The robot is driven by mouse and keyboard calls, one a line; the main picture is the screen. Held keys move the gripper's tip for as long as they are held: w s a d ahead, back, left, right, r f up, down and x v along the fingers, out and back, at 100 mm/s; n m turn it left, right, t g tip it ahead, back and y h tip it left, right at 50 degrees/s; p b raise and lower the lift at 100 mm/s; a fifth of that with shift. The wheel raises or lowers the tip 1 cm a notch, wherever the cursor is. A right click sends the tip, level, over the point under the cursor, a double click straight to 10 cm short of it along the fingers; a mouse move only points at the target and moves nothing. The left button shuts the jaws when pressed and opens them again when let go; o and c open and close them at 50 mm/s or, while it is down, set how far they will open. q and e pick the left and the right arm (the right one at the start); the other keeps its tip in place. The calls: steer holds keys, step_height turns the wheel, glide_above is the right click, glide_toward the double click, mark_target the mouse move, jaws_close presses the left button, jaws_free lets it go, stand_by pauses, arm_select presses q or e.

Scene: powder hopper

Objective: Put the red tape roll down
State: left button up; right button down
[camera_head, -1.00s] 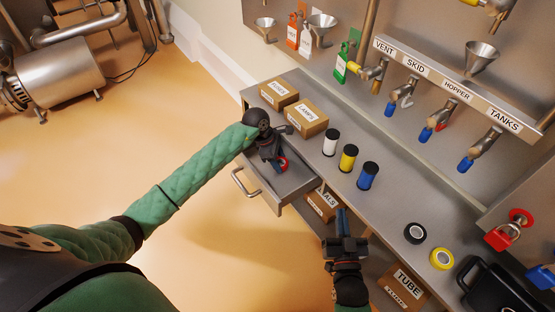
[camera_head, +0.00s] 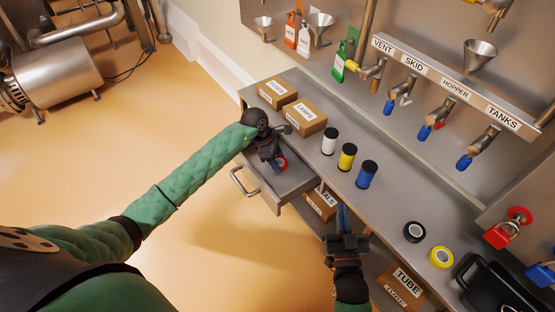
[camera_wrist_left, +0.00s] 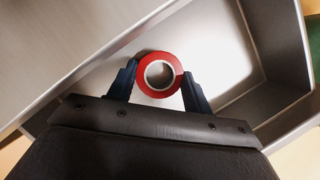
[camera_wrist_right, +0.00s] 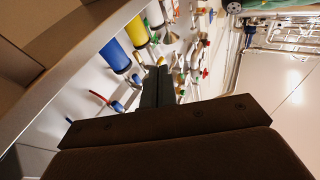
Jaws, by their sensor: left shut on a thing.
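The red tape roll (camera_wrist_left: 160,73) is held between the fingertips of my left gripper (camera_wrist_left: 158,82), with its pale round core showing in the left wrist view. In the head view the red roll (camera_head: 281,163) shows partly behind my left gripper (camera_head: 273,160), inside the open drawer (camera_head: 296,180). I cannot tell whether the roll touches the drawer floor. My right gripper (camera_head: 342,222) has its fingers together and holds nothing, in front of the bench's edge. Its closed fingers also show in the right wrist view (camera_wrist_right: 157,86).
White (camera_head: 329,142), yellow (camera_head: 347,157) and blue (camera_head: 367,174) spools stand on the bench. A black tape roll (camera_head: 414,232) and a yellow tape roll (camera_head: 441,257) lie further right. Two cardboard boxes (camera_head: 304,118) sit behind the drawer. The visible drawer floor around the red roll is clear.

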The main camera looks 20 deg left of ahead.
mark_target(279, 162)
arm_select(q)
steer(key=o, duration=1)
steer(key=shift+c, duration=0.2)
arm_select(e)
steer(key=shift+r, duration=0.25)
arm_select(q)
steer(key=shift+r, duration=0.15)
steer(key=v, duration=0.3)
steer(key=shift+w+a, duration=0.1)
steer(key=p+v, duration=0.1)
steer(key=v, duration=0.7)
steer(key=shift+r, duration=0.4)
arm_select(e)
step_height(279, 162, down, 11)
steer(key=s+g+h, duration=0.1)
steer(key=g, duration=0.3)
steer(key=shift+s+a+f, duration=0.15)
steer(key=shift+s, duration=0.15)
arm_select(q)
steer(key=shift+a, duration=0.1)
